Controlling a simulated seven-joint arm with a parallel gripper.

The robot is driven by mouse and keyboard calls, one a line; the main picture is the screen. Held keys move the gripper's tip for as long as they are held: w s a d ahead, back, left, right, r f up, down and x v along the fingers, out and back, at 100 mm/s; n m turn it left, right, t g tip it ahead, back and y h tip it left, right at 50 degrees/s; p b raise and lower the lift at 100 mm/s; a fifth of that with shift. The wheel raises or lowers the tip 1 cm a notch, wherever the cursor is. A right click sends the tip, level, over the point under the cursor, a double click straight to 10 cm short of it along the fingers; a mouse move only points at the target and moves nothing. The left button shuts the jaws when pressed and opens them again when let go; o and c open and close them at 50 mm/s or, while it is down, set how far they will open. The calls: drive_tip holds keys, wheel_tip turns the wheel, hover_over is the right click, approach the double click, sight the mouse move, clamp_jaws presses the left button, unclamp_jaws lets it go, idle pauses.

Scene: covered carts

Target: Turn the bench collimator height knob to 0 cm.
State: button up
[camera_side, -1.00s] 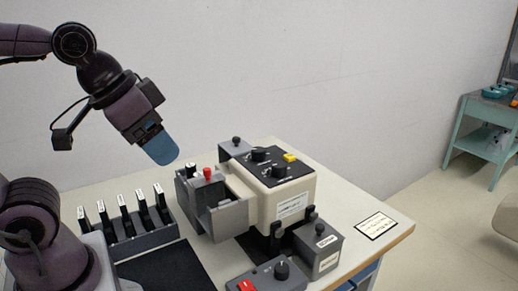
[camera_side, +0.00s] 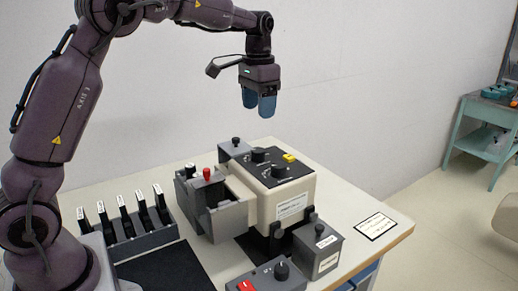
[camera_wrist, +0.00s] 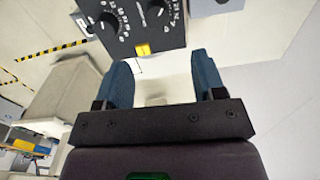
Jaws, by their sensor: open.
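The cream bench unit (camera_side: 282,201) stands on the table with a black sloped panel on top. The panel carries two black knobs, a rear one (camera_side: 258,154) and a front one (camera_side: 279,171), and a yellow button (camera_side: 290,157). I cannot tell which knob sets the height, and their markings are too small to read here. My gripper (camera_side: 259,112) hangs above the unit, fingers down, open and empty, touching nothing. In the wrist view my blue fingers (camera_wrist: 160,62) are apart, with the yellow button (camera_wrist: 143,49) and a dial knob (camera_wrist: 107,25) beyond them.
A grey drawer block with a red knob (camera_side: 208,173) juts from the unit's left side. A rack of upright cards (camera_side: 147,241) stands at left. A small box with a red switch (camera_side: 246,286) and grey boxes (camera_side: 318,250) stand in front. A label card (camera_side: 376,226) lies at right.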

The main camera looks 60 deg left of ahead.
sight(259, 149)
drive_tip(key=shift+m, duration=0.4)
wheel_tip(259, 149, down, 11)
drive_tip(key=shift+d+f, duration=0.1)
drive_tip(key=shift+f, duration=0.05)
drive_tip(key=c, duration=0.9)
drive_tip(key=n, duration=0.5)
drive_tip(key=o, duration=0.9)
